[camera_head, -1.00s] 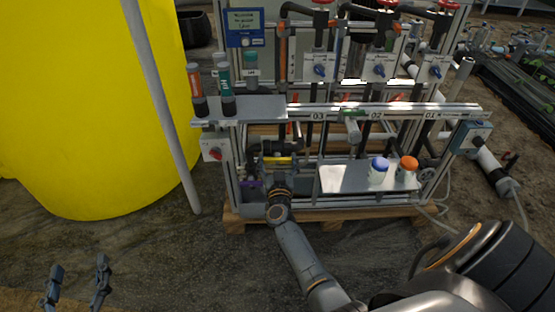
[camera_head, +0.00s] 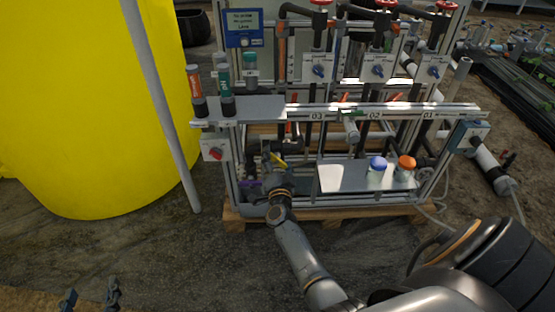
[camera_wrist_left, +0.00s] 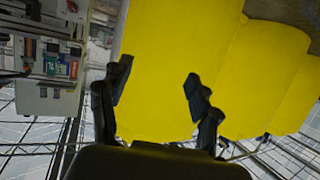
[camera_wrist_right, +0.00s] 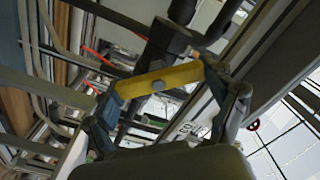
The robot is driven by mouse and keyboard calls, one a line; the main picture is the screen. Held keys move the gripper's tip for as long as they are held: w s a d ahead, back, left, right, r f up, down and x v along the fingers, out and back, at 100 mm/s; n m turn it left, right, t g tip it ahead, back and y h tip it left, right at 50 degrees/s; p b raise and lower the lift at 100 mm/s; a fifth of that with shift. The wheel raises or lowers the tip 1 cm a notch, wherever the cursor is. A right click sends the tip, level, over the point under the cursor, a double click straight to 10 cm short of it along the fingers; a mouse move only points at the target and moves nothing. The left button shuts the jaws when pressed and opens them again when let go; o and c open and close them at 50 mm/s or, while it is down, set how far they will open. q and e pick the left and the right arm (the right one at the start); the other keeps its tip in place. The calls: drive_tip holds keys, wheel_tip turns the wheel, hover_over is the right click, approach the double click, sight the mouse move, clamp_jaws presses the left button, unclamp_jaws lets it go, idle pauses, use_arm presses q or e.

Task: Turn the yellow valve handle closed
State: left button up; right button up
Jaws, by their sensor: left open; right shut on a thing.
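The yellow valve handle (camera_wrist_right: 160,81) is a flat bar with a round bolt at its middle, on a dark pipe. In the head view the handle (camera_head: 279,160) is small and now tilted, partly hidden by my right arm. My right gripper (camera_wrist_right: 168,88) is shut on the handle, one finger at each end of the bar. In the head view my right gripper (camera_head: 270,172) reaches into the lower left of the skid frame. My left gripper (camera_wrist_left: 160,85) is open and empty; in the head view its fingertips (camera_head: 90,297) show at the bottom left, far from the handle.
A large yellow tank (camera_head: 85,110) stands left of the skid behind a slanted grey pole (camera_head: 160,105). Bottles with blue (camera_head: 377,163) and orange (camera_head: 406,162) caps stand on the lower shelf. A rail (camera_head: 400,110) crosses above the handle. Open floor lies in front.

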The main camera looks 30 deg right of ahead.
drive_tip(key=shift+f+m, duration=0.1)
drive_tip(key=shift+m, duration=0.8)
drive_tip(key=m, duration=0.2)
drive_tip(key=shift+m+b, duration=0.35)
drive_tip(key=shift+m, duration=0.05)
use_arm(q)
wheel_tip(320, 180, up, 7)
drive_tip(key=w+d+t+h, duration=0.1)
drive_tip(key=t, duration=0.3)
drive_tip(key=shift+w+d+b, duration=0.25)
drive_tip(key=shift+w+b, duration=0.15)
drive_tip(key=shift+b, duration=0.05)
use_arm(e)
drive_tip(key=shift+f+m, duration=0.1)
drive_tip(key=shift+m, duration=1.8)
drive_tip(key=o, duration=1)
